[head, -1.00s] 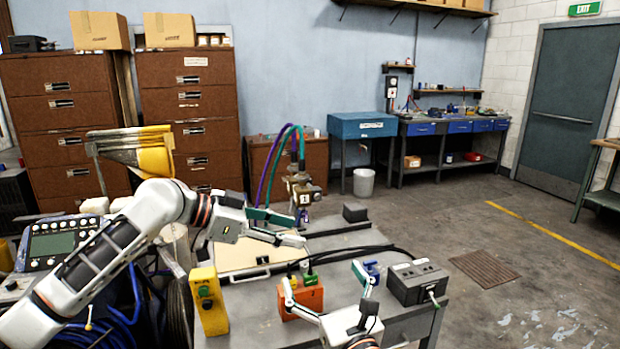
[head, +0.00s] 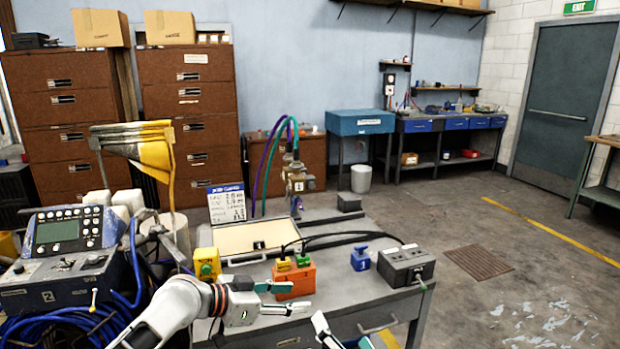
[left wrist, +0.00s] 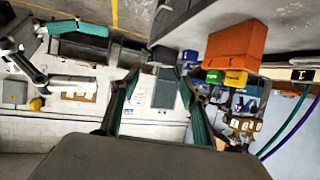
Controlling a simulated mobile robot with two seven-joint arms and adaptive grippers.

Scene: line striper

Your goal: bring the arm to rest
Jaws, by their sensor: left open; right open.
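My left gripper (head: 299,298) is open and empty at the front edge of the grey bench (head: 350,292), with its fingers pointing right. In the head view its fingers lie in front of the orange box (head: 292,281); I cannot tell the gap between them. The left wrist view shows its two open teal fingers (left wrist: 160,82) with nothing between them, and the orange box (left wrist: 232,50) off to one side. My right gripper (head: 341,329) is open at the bottom edge of the head view, mostly cut off. Its open fingers also show at the upper left of the left wrist view (left wrist: 50,48).
A yellow box (head: 207,260), a blue piece (head: 360,258) and a dark grey box (head: 405,264) with cables stand on the bench. A control unit (head: 62,250) with blue hoses is at left. The floor (head: 540,270) at right is open.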

